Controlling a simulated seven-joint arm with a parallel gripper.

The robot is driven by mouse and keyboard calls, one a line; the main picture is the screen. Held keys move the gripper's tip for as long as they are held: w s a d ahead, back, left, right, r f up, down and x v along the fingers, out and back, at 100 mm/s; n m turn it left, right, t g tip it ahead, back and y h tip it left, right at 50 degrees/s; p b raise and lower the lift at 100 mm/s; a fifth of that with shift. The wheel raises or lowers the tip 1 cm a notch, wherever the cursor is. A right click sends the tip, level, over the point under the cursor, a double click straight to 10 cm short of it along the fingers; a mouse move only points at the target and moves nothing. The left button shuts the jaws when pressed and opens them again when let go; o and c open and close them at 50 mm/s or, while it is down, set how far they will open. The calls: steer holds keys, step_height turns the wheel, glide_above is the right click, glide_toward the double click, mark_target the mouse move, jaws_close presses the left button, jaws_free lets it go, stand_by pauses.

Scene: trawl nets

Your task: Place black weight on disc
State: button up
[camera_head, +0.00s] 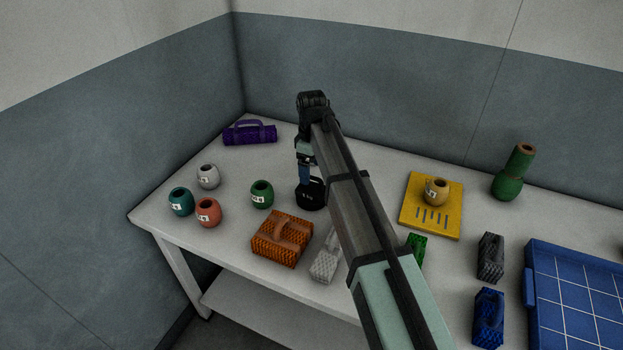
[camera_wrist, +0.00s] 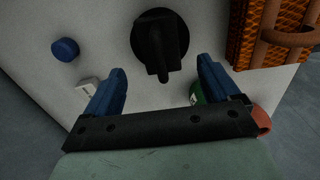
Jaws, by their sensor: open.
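The black weight (camera_head: 311,196) stands on the white table below my gripper, with a pale label on its side. In the wrist view the black weight (camera_wrist: 160,35) is round with a bar-like top, ahead of the gap between my fingers. My gripper (camera_wrist: 161,80) is open, with its blue fingertips apart and nothing between them; in the head view it points down over the weight (camera_head: 305,173). A small blue round piece (camera_wrist: 65,50) lies to the left in the wrist view; I cannot tell whether it is the disc. My arm hides part of the table in the head view.
A green jar (camera_head: 262,194) and an orange bristly block (camera_head: 270,239) stand close to the weight. A pale bristly block (camera_head: 325,262) is near the front. A yellow plate (camera_head: 416,193) bearing a tan jar and a blue gridded tray (camera_head: 570,290) are to the right.

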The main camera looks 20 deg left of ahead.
steer(key=shift+r, duration=2.4)
